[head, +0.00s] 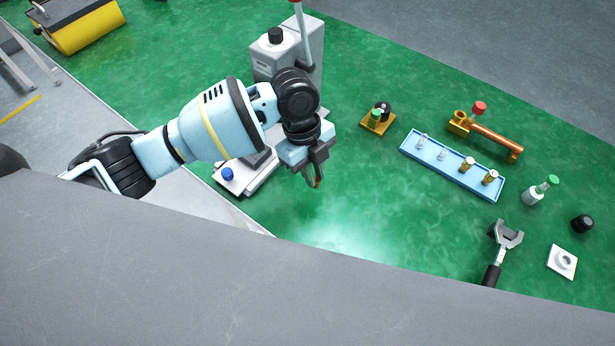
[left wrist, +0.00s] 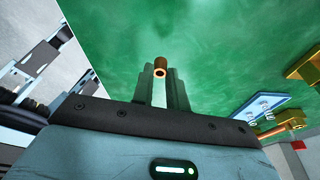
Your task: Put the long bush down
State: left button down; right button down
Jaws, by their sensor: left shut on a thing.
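My left gripper (head: 316,178) is over the green mat (head: 345,225), between the grey machine and the blue tray. It is shut on the long bush, a small copper-brown tube. My right gripper is not in view.
A blue tray (head: 408,150) holds several small clear and brass parts. A grey machine (head: 262,65) stands behind my arm. The mat below the gripper is clear.

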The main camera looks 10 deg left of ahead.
pick_arm(q)
jog(key=shift+a, duration=0.55)
jog(key=shift+a+f, duration=0.1)
jog(key=shift+f, duration=1.7)
jog(key=shift+f, duration=0.1)
jog(key=c, duration=1.4)
grip_release()
jog(key=v, duration=1.2)
jog(key=shift+p, duration=0.35)
